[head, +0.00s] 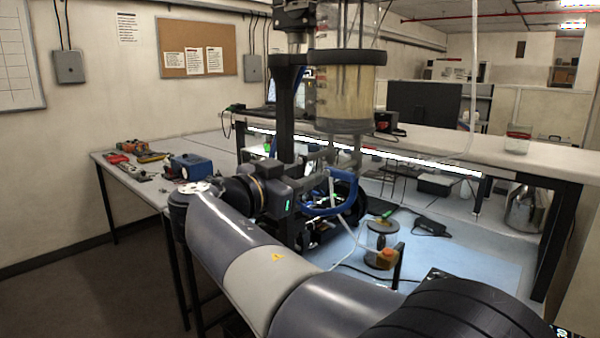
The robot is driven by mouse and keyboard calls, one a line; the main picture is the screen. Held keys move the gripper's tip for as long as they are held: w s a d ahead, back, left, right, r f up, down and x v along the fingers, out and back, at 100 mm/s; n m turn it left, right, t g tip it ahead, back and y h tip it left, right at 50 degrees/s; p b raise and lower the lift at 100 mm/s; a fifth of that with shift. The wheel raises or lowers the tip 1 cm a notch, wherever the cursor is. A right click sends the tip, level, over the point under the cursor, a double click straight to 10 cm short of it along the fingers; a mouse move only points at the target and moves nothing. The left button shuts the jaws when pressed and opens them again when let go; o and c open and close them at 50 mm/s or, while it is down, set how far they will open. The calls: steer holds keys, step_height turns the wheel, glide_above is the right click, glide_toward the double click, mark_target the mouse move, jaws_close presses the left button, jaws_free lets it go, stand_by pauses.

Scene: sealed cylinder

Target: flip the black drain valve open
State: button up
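The clear upright cylinder (345,92) stands at top centre with cloudy tan contents, held by a dark column on its left. Grey fittings (347,158) hang under its base. I cannot pick out the black drain valve among the dark parts below it. My arm reaches from the lower right to the left, then turns back in towards the cylinder. My gripper (312,182) is just below the cylinder, among the fittings and a blue curved part (328,210). Its fingers are too small and overlapped to tell whether they are open or touch anything.
A blue box (191,167) and tools (136,152) lie on the left bench. A raised shelf (455,156) runs behind, with a glass container (517,140).

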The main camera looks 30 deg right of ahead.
jaws_close()
stand_by(0.4)
steer(key=shift+f, duration=0.1)
steer(key=shift+s+d+f+n+b, duration=0.15)
steer(key=shift+n+b, duration=0.35)
steer(key=shift+b, duration=0.55)
steer(key=shift+s+n+b, duration=0.1)
steer(key=shift+n+b, duration=0.4)
steer(key=shift+n, duration=0.1)
steer(key=shift+r, duration=0.2)
jaws_free()
